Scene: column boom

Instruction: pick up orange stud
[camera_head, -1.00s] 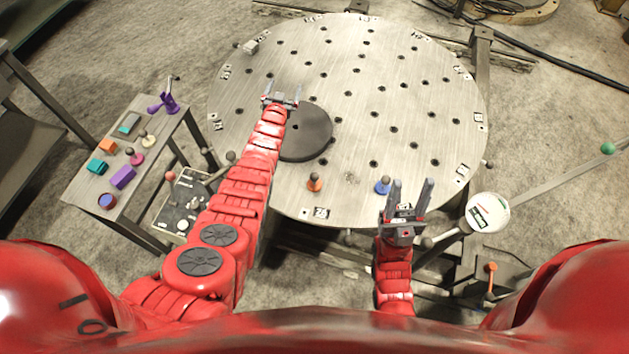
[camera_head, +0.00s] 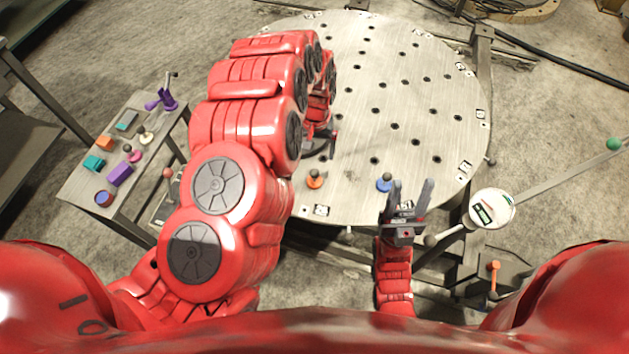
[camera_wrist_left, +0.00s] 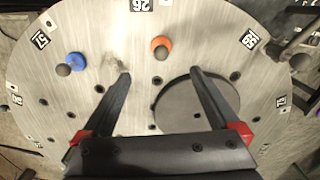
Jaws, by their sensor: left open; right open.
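The orange stud (camera_head: 315,179) stands on the round metal table near its front edge, with a dark ball on top. In the left wrist view the orange stud (camera_wrist_left: 161,43) is just beyond and between my open fingertips. My left gripper (camera_wrist_left: 160,74) is open and empty above the table. In the head view my left arm largely hides it, with only dark finger parts (camera_head: 320,147) showing behind the stud. My right gripper (camera_head: 411,187) is open and empty at the table's front edge, right of a blue stud (camera_head: 384,183).
The blue stud also shows in the left wrist view (camera_wrist_left: 75,59). A side table (camera_head: 75,203) at left holds several coloured parts. The table's right half is clear.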

